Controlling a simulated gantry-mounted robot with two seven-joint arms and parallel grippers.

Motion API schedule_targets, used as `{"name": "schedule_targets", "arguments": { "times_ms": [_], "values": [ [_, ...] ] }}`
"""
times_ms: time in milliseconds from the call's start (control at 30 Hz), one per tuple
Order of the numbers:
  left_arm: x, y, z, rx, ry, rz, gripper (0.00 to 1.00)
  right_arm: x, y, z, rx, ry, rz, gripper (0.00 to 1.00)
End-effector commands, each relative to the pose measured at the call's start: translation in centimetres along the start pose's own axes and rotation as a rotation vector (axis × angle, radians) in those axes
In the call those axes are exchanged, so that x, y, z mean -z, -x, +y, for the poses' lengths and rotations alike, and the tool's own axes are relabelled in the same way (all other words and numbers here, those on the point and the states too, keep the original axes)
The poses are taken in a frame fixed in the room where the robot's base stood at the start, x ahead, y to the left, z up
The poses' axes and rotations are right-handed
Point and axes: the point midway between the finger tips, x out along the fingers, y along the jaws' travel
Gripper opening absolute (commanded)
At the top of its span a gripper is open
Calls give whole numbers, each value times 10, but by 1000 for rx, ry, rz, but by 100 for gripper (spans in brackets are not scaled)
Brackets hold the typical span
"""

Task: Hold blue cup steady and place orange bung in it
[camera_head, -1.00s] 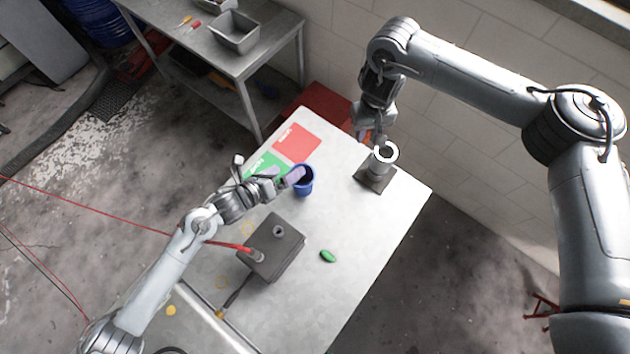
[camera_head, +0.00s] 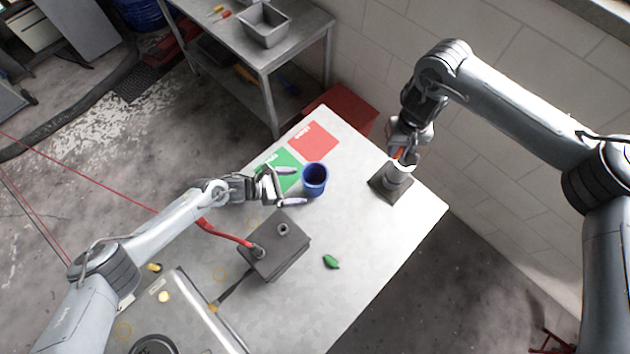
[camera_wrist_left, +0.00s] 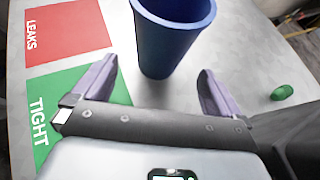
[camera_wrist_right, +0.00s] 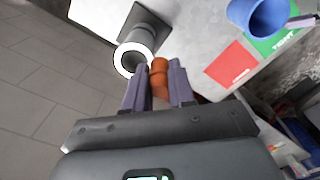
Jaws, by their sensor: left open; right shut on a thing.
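The blue cup (camera_head: 315,181) stands upright on the table beside the green and red cards. It also shows in the left wrist view (camera_wrist_left: 168,45), just beyond and between the fingers. My left gripper (camera_head: 293,187) is open, its two fingers pointing at the cup from the left, with the cup not gripped. My right gripper (camera_head: 403,153) is at the grey stand (camera_head: 392,184) with a white ring on top. In the right wrist view my right gripper (camera_wrist_right: 160,80) is shut on the orange bung (camera_wrist_right: 158,72), which sits between the fingertips close beside the white ring.
The red LEAKS card (camera_head: 314,141) and green TIGHT card (camera_head: 279,167) lie at the table's far edge. A dark box (camera_head: 275,250) with a red hose stands nearer. A green object (camera_head: 331,261) lies right of it. The table between cup and stand is clear.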

Motion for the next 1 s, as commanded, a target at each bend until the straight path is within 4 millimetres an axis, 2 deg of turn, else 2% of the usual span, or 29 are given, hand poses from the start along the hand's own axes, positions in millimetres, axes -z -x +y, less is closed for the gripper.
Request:
{"name": "schedule_targets", "arguments": {
  "times_ms": [100,400,700,1000],
  "values": [
    [2,-19,0,0,0,-2,100,0,-12,0,0,0,0,0],
    [4,-54,0,0,-1,-1,100,0,-43,0,0,0,0,0],
    [1,-69,0,1,0,-1,100,0,-56,0,0,0,0,0],
    [-1,-70,0,0,1,0,100,0,-57,0,0,0,0,0]
  ]
}}
